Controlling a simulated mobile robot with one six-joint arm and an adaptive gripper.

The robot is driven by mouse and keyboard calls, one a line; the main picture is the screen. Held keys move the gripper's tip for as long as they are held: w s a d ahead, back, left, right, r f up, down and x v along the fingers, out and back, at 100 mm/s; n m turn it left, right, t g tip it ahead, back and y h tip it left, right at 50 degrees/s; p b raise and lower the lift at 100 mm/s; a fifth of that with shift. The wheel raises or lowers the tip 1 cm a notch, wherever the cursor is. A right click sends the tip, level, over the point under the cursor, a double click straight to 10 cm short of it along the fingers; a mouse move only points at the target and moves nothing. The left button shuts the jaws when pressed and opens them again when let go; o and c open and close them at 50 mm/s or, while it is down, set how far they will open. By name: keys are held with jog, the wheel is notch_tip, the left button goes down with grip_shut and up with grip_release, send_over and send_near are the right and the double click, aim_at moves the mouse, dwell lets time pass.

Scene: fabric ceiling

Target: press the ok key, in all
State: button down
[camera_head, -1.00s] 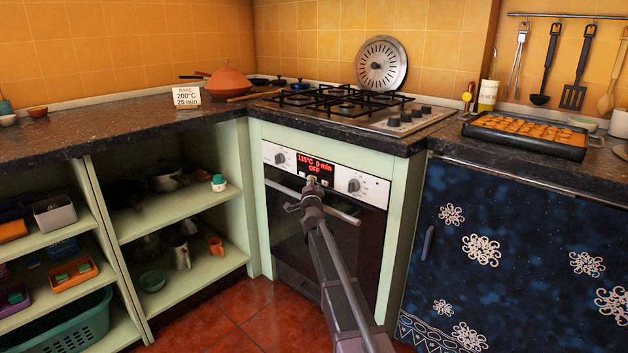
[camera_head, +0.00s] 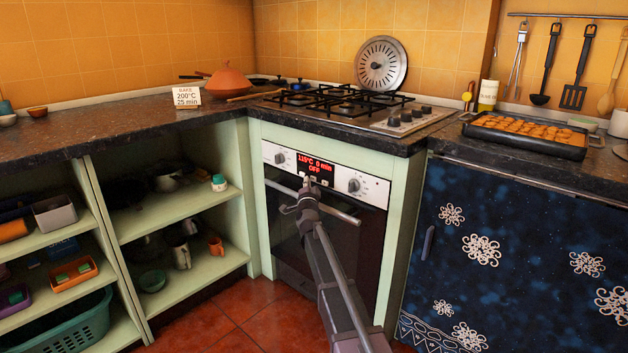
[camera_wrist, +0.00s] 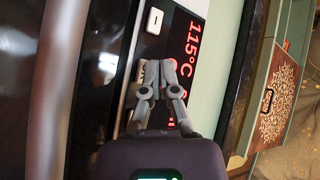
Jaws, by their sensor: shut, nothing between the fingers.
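The oven (camera_head: 320,235) has a white control panel with a red-lit display (camera_head: 315,162) reading 115°C, 0 min and OFF. In the wrist view, part of the display (camera_wrist: 188,45) shows 115°C. A white key with a dash (camera_wrist: 155,20) sits beside it, clear of my fingers. My gripper (camera_head: 307,182) is shut and empty, its tips just below the display. In the wrist view my gripper (camera_wrist: 158,66) covers part of the key row and display.
Knobs (camera_head: 279,158) (camera_head: 354,185) flank the display, and the oven handle runs below. A card (camera_head: 186,96) on the counter reads bake, 200°C, 25 min. A tray of food (camera_head: 525,133) stands on the right counter. Open shelves (camera_head: 185,210) are at left.

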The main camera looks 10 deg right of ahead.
jog(key=shift+s+a, duration=0.75)
jog(key=shift+a, duration=0.25)
jog(key=shift+s+a, duration=0.75)
jog(key=shift+a, duration=0.25)
jog(key=s+a+f+n+g+y+p, duration=0.25)
jog(key=s+f+n+g, duration=0.35)
jog(key=s, duration=0.4)
jog(key=s+a+f+n+g+y+p, duration=0.2)
jog(key=s+f+n+g+y, duration=0.3)
jog(key=s, duration=0.5)
jog(key=s+d+f+n+g+h+p, duration=0.1)
jog(key=s+d+g, duration=0.15)
jog(key=s, duration=0.55)
jog(key=s+d+f+n+g+h+p, duration=0.15)
jog(key=s+g, duration=0.25)
jog(key=s, duration=0.4)
jog(key=s+d+f+g+h+p, duration=0.1)
jog(key=s+d+f+g, duration=0.15)
jog(key=s, duration=0.55)
notch_tip(320, 180, up, 38)
jog(key=p, duration=3.6)
jog(key=shift+p, duration=0.4)
